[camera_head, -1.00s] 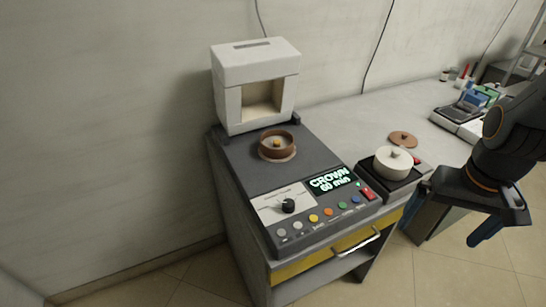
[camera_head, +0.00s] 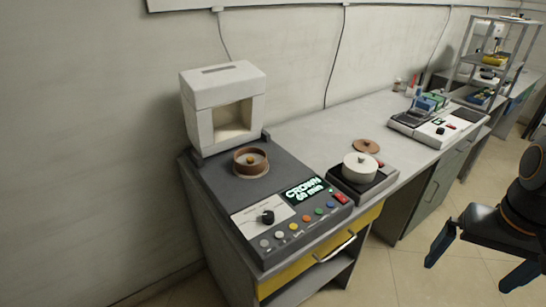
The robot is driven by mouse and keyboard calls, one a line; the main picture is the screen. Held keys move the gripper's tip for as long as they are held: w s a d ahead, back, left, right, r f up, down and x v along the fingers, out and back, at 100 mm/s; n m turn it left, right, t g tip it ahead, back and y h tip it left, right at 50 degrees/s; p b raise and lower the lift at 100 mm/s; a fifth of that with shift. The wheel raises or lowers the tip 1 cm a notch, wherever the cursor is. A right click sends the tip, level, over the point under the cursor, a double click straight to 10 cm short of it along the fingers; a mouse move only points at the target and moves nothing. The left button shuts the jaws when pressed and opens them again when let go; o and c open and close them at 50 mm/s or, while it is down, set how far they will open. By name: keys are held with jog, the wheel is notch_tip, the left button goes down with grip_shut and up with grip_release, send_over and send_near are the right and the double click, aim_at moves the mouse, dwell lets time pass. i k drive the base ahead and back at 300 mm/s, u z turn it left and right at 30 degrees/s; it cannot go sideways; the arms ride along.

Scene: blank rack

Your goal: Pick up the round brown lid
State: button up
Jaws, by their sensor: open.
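My gripper (camera_head: 476,274) is at the lower right, in front of the bench, well apart from the lid. Its two blue-tipped fingers are spread and nothing is between them.
The white pot stands on a dark square plate (camera_head: 342,184). To the left is a dark machine with buttons (camera_head: 300,236), a brown round dish (camera_head: 250,162) and a white box-shaped housing (camera_head: 224,72). A device (camera_head: 437,128) stands farther right. The worktop left of the lid (camera_head: 318,130) is clear.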

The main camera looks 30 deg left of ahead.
aim_at(361, 145)
jog(key=z, duration=0.45)
jog(key=i, duration=0.7)
jog(key=u, duration=2.3)
jog(key=i, duration=0.5)
jog(key=u, duration=0.15)
jog(key=k, duration=0.5)
jog(key=z, duration=2)
